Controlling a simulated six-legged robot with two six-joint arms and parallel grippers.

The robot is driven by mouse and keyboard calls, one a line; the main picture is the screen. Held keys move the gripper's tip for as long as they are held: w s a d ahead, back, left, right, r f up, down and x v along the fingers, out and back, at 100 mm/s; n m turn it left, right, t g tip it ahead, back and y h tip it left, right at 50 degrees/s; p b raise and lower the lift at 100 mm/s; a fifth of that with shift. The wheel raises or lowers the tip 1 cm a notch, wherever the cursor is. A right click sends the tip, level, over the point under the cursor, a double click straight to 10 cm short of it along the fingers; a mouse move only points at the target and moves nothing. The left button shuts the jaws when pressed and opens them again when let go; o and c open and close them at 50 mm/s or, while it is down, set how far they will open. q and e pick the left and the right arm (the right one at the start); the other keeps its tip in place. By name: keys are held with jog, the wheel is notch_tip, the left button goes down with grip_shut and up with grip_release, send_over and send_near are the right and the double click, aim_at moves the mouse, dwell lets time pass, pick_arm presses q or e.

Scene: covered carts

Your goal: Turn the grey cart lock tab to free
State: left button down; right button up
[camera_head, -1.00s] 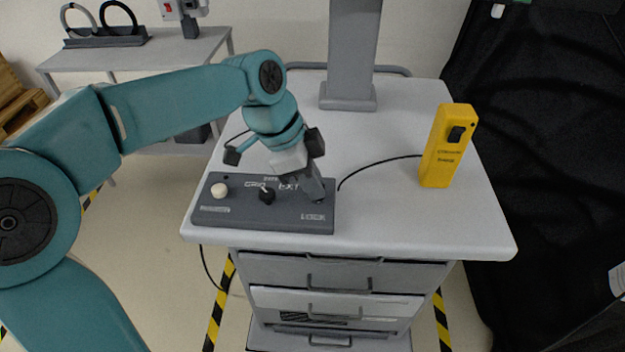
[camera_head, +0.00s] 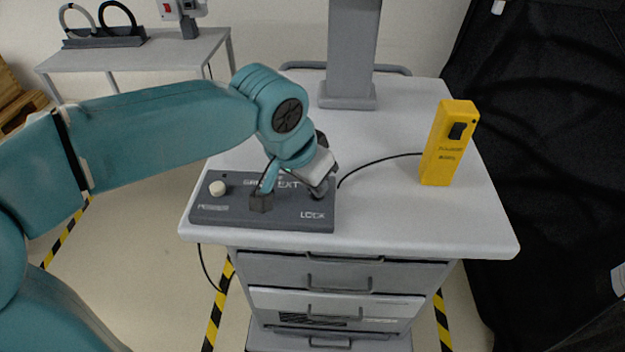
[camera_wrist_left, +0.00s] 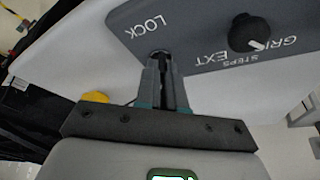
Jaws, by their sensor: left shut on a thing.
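The dark grey control box (camera_head: 285,218) sits at the front left of the cart top and also shows in the left wrist view (camera_wrist_left: 195,28). My left gripper (camera_head: 319,192) is over its right end, just above the word LOCK. In the left wrist view the fingers of my left gripper (camera_wrist_left: 163,62) are shut at the small grey lock tab (camera_wrist_left: 160,54) beside LOCK. The fingers hide most of the tab, so I cannot tell its exact angle. My right gripper is not in view.
A cream button (camera_head: 217,188) is at the box's left. A yellow handset (camera_head: 449,145) stands right on the cart top (camera_head: 400,215). A grey column (camera_head: 352,60) rises behind.

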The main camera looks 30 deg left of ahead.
pick_arm(q)
jog(key=n, duration=0.2)
jog(key=n+y+b, duration=0.1)
jog(key=n, duration=0.1)
jog(key=shift+w+d+y, duration=0.1)
jog(key=shift+d+y, duration=0.1)
jog(key=shift+y, duration=0.1)
jog(key=shift+r+n+y, duration=0.15)
jog(key=shift+n+y, duration=0.35)
jog(key=shift+n, duration=1.1)
jog(key=c, duration=1.2)
grip_release()
jog(key=shift+w, duration=0.1)
jog(key=shift+c, duration=0.2)
jog(key=p+v, duration=0.3)
jog(key=v, duration=1.3)
jog(key=shift+w+d+r, duration=0.2)
jog(key=shift+w, duration=0.05)
